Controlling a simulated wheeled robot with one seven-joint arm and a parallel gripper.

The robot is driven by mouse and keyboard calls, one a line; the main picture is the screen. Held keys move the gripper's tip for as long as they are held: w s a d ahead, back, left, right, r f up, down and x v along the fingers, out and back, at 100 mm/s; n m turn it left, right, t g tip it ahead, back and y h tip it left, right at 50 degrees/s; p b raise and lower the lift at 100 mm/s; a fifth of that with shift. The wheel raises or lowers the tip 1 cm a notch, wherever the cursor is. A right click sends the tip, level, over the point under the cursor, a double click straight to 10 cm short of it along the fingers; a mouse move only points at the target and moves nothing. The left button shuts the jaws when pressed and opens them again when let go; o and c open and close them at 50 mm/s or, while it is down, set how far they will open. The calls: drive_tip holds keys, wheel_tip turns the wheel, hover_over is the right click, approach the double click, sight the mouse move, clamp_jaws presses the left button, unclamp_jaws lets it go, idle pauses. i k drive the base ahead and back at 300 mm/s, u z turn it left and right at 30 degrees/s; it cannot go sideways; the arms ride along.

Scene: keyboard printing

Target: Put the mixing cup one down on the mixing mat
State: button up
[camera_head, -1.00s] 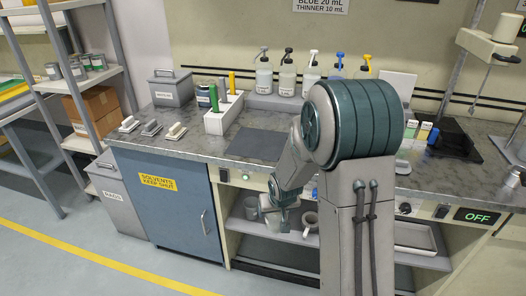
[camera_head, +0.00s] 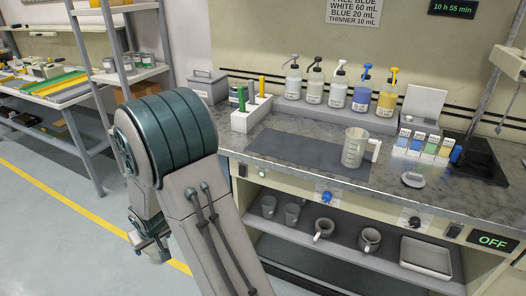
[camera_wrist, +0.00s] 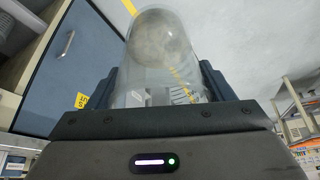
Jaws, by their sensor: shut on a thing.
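My gripper (camera_wrist: 158,88) is shut on a clear, see-through cup (camera_wrist: 155,50), which stands up between the two dark fingers in the wrist view. In the head view my gripper (camera_head: 152,246) hangs low at the left, out in front of the bench and well away from the mat; the held cup is hard to make out there. The mixing mat (camera_head: 285,149) is a dark flat rectangle on the bench top. A clear jug with a white handle (camera_head: 353,150) stands upright at the mat's right end. The mat's left and middle are bare.
A caddy with green and yellow sticks (camera_head: 245,116) stands behind the mat's left side. Pump bottles (camera_head: 337,90) line the back ledge. A small white dish (camera_head: 413,180) and colored boxes (camera_head: 420,143) are at right.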

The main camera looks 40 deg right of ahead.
sight(298, 148)
drive_tip(key=u, duration=1.3)
drive_tip(key=k, duration=1.3)
drive_tip(key=z, duration=1.8)
